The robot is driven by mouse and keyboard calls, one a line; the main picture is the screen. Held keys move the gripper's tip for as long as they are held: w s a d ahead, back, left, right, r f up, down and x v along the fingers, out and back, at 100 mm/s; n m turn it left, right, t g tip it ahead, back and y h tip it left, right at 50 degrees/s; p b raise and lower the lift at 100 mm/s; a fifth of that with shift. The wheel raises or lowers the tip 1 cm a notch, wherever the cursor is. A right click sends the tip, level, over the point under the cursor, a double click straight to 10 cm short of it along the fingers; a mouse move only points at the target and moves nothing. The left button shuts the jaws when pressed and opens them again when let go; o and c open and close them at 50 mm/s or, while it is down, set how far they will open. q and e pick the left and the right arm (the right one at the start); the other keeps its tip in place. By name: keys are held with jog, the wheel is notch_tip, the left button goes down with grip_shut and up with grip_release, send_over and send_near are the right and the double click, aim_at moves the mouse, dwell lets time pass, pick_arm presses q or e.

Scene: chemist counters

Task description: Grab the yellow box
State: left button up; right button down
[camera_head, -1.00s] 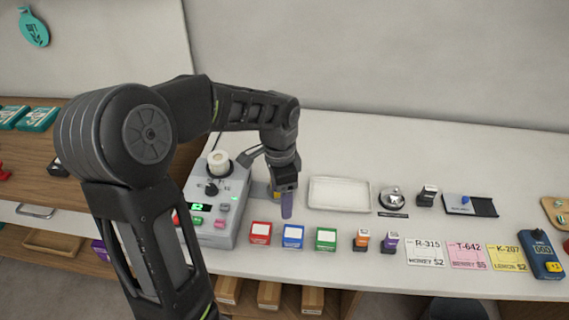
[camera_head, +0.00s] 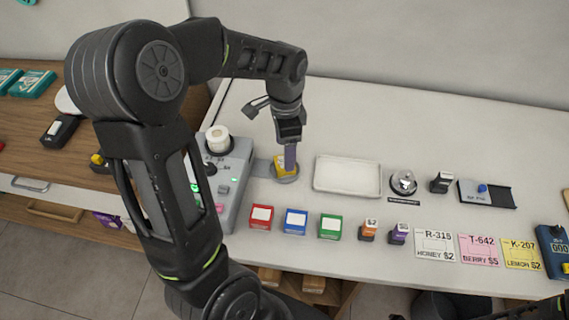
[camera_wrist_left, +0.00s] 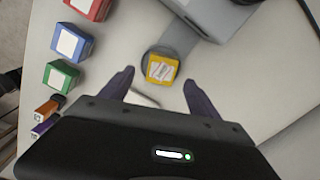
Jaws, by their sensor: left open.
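The yellow box (camera_head: 284,169) sits on a small round grey plate (camera_head: 288,178) beside the grey machine, partly hidden behind my left gripper in the head view. In the left wrist view the yellow box (camera_wrist_left: 161,68) shows a pale label with red marks on its top. My left gripper (camera_head: 290,158) is open, pointing down just above the box. In the left wrist view its two purple fingers (camera_wrist_left: 158,90) are spread, with the box ahead of them and between their lines. The box does not appear to be held. My right gripper is not in view.
The grey machine (camera_head: 236,180) stands close on the left. Red (camera_head: 261,217), blue (camera_head: 295,222) and green (camera_head: 330,227) boxes line the counter's front. A white tray (camera_head: 347,190) lies to the right. Open counter lies behind the tray.

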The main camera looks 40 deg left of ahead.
pick_arm(q)
jog(key=shift+f, duration=0.15)
notch_tip(320, 180, down, 5)
jog(key=shift+a+f+p, duration=0.1)
jog(key=shift+a+p, duration=0.05)
jog(key=shift+p, duration=0.55)
jog(key=shift+c, duration=0.3)
grip_shut()
notch_tip(320, 180, up, 10)
jog(key=b, duration=0.1)
dwell(1.0)
dwell(0.5)
